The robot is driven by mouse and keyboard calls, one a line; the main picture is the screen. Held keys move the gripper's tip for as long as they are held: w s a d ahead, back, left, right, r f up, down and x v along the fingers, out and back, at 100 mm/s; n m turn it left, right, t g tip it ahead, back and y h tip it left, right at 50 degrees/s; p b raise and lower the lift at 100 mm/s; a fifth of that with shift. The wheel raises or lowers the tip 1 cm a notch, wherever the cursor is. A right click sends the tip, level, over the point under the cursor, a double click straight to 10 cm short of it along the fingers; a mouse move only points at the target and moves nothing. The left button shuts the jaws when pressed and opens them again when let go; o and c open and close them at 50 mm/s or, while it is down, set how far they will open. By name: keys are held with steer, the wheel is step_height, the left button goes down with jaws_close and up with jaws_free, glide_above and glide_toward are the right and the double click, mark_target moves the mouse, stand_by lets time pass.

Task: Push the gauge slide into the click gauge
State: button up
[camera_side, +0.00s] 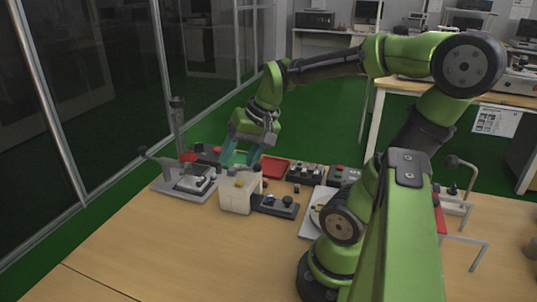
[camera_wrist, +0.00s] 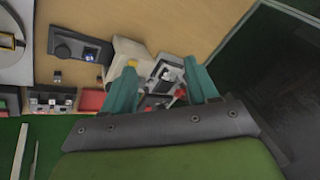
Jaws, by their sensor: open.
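A beige block with a yellow button on top (camera_side: 238,194), which looks like the click gauge, stands on the table in the side view. A dark plate with a round knob (camera_side: 276,207) lies against its right side; I cannot tell for sure whether this is the gauge slide. In the wrist view the beige block (camera_wrist: 128,50) and the dark plate (camera_wrist: 82,48) lie left of and beyond my fingers. My gripper (camera_side: 239,162) is open, pointing down above and just behind the block. Its two teal fingers (camera_wrist: 160,66) are spread, with nothing held between them.
A grey fixture with a clamp lever (camera_side: 192,182) stands left of the block. A red tray (camera_side: 274,167) and button boxes (camera_side: 306,174) line the back edge. A white plate with a round disc (camera_side: 314,215) is to the right. The front left table is clear.

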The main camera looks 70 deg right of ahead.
steer(key=a+r+n+t, duration=0.1)
steer(key=a+n, duration=0.1)
steer(key=a, duration=0.3)
steer(key=s+a+r+n+t+y, duration=0.1)
steer(key=a+n, duration=0.2)
steer(key=a, duration=0.3)
steer(key=shift+s+r, duration=0.25)
steer(key=shift+r, duration=0.05)
steer(key=m+g, duration=0.5)
steer(key=m, duration=1)
glide_above(288, 198)
steer(key=d, duration=0.5)
steer(key=s+d+x, duration=0.1)
steer(key=x, duration=0.6)
steer(key=s+d+m+y, duration=0.2)
steer(key=s, duration=0.1)
steer(key=shift+m, duration=0.4)
steer(key=x, duration=0.5)
steer(key=a+x, duration=0.1)
steer(key=x, duration=0.9)
steer(key=shift+s+a, duration=0.1)
steer(key=shift+a, duration=0.3)
